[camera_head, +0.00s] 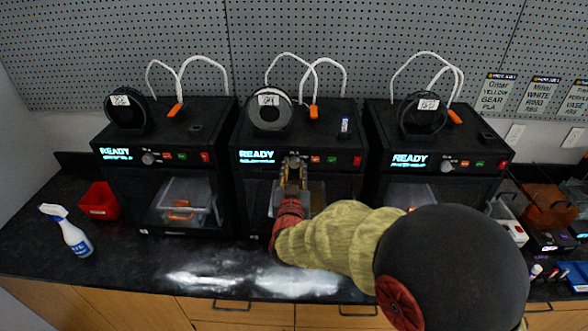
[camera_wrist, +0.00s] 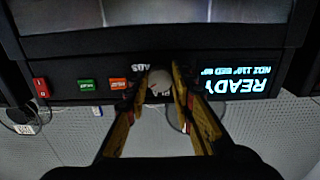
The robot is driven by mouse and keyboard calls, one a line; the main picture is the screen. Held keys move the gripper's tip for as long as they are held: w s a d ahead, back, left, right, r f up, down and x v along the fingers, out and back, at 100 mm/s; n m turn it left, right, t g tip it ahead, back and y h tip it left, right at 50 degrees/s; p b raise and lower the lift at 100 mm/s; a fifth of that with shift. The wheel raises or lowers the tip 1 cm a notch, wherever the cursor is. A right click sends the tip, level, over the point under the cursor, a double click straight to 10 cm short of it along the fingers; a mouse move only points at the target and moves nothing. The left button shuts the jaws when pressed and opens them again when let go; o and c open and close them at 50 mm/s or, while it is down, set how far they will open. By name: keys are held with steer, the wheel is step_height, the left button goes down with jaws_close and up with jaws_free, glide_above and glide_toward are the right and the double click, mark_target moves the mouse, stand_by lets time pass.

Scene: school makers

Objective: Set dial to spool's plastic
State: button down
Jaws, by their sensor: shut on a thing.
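The middle printer (camera_head: 237,180) is a black box with a READY screen (camera_head: 257,156). A spool with a grey-white face (camera_head: 268,118) and a white label stands on top; I cannot read the label surely. The dial (camera_wrist: 160,84) is a pale round knob on the front panel, upside down in the wrist view. My gripper (camera_wrist: 160,80) has its fingers on both sides of the dial and is shut on it. An ABS mark (camera_wrist: 140,67) shows beside the dial; another mark is partly hidden. In the head view my gripper (camera_head: 292,165) covers the dial.
Similar printers stand at left (camera_head: 115,175) and right (camera_head: 380,165), each with a black spool. A red switch (camera_wrist: 41,88), green button (camera_wrist: 86,85) and orange button (camera_wrist: 119,84) share the panel. A spray bottle (camera_head: 70,235) and red bin (camera_head: 99,201) are at left.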

steer(key=shift+f+b, duration=0.1)
steer(key=shift+b, duration=0.3)
steer(key=shift+f+m+b, duration=0.1)
steer(key=shift+m+b, duration=1)
steer(key=shift+b, duration=0.05)
steer(key=m+b, duration=0.3)
steer(key=b, duration=0.1)
steer(key=shift+a, duration=0.1)
steer(key=m+b, duration=0.5)
steer(key=shift+b, duration=0.35)
steer(key=shift+m+b, duration=0.75)
steer(key=shift+m, duration=0.05)
steer(key=shift+r, duration=0.2)
steer(key=c, duration=1.5)
jaws_free()
steer(key=shift+r+p, duration=0.1)
steer(key=shift+p, duration=0.2)
